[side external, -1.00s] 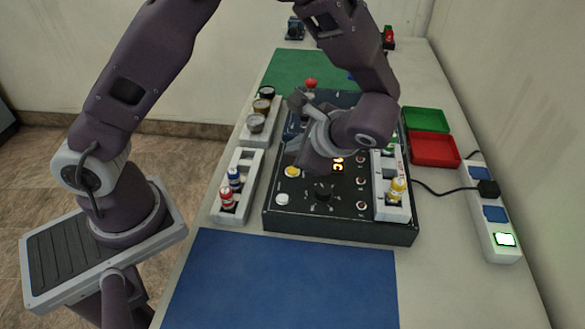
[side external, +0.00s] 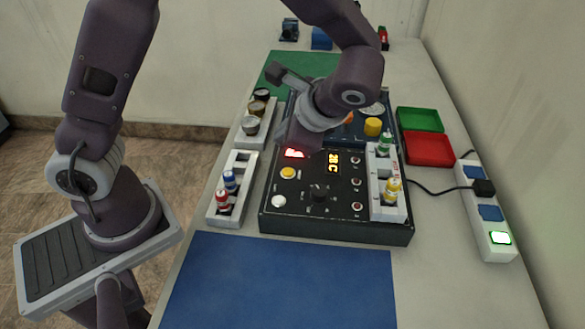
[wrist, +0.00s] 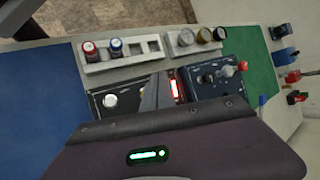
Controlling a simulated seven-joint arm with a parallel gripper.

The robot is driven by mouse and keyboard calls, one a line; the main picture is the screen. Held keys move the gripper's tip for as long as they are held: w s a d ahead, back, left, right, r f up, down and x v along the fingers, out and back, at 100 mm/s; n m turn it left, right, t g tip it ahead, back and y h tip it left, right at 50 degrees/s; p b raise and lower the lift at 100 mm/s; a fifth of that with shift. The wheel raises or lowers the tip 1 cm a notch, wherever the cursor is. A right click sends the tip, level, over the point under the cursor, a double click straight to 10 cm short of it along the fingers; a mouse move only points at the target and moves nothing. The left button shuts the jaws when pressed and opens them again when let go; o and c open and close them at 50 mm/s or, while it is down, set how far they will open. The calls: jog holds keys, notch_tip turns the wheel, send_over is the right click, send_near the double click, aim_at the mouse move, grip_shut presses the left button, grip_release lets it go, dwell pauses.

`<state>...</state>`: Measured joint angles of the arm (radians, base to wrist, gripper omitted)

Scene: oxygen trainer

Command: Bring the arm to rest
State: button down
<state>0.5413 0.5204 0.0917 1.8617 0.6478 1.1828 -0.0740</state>
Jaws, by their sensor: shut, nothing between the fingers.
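My gripper (side external: 290,138) hangs above the dark control panel (side external: 330,228) in the side external view, over its upper left part near a lit red display (side external: 295,153). Its fingers are mostly hidden by the wrist there. In the wrist view the gripper (wrist: 155,95) shows as dark closed fingers over the panel, with nothing held. The panel carries a lit orange display (side external: 333,163), a black knob (side external: 319,195), a yellow button (side external: 288,173) and a white button (side external: 279,201). Whether the fingers touch the panel cannot be told.
A white rack (side external: 236,188) with red and blue bottles stands left of the panel. Another rack (side external: 388,211) holds green and yellow bottles. Green (side external: 420,120) and red (side external: 430,149) trays and a power strip (side external: 495,240) are on the right. The blue mat (side external: 285,280) is clear.

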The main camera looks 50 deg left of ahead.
jog(key=s+r+n+t+h, duration=0.5)
jog(key=s+r+n+h, duration=0.3)
jog(key=s, duration=0.8)
notch_tip(320, 180, up, 4)
jog(key=shift+d+f+n, duration=0.1)
jog(key=shift+d+n, duration=0.15)
jog(key=shift+n, duration=0.15)
